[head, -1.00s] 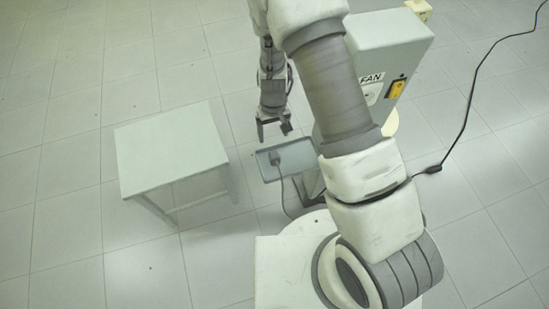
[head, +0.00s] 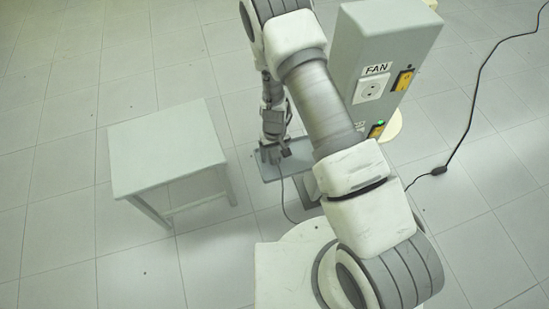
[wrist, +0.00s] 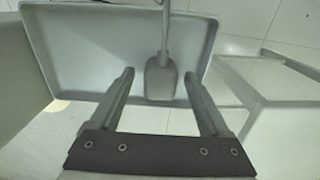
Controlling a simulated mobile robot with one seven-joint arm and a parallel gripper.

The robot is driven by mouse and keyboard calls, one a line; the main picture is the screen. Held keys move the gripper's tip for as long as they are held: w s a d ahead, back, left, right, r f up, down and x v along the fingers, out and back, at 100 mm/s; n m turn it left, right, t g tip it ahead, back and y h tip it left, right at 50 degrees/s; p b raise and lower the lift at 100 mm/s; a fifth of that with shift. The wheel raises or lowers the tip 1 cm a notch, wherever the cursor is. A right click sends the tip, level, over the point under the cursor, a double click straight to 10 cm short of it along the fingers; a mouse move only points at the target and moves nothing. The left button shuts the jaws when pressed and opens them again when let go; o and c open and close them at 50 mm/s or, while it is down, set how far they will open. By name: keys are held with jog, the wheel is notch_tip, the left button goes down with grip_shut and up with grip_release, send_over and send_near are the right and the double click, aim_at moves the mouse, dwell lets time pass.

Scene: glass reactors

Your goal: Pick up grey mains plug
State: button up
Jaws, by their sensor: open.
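The grey mains plug (wrist: 161,80) lies in a shallow grey tray (wrist: 75,18) in the wrist view, its cord running up past the tray's far rim. My gripper (wrist: 158,73) is open, with one finger on each side of the plug and a gap visible on both sides. I cannot tell how far above the tray the fingertips are. In the head view my gripper (head: 274,152) is over the tray (head: 267,175), and it hides most of the plug. The cord (head: 283,195) hangs down from the tray.
A grey box labelled FAN (head: 376,40), with a socket (head: 372,88) and yellow switches, stands right of the tray. A small table (head: 165,150) stands to the left. A black cable (head: 470,115) lies on the tiled floor at right.

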aim_at(275, 154)
jog(key=shift+f, duration=0.6)
grip_shut()
jog(key=shift+r, duration=0.1)
notch_tip(275, 154, up, 10)
jog(key=p, duration=0.3)
jog(key=shift+s+p, duration=0.15)
jog(key=shift+p, duration=0.2)
jog(key=s+d+r+p, duration=0.1)
jog(key=s+d+r, duration=0.1)
jog(key=s, duration=0.4)
jog(key=shift+s+r, duration=0.2)
jog(key=shift+r, duration=0.25)
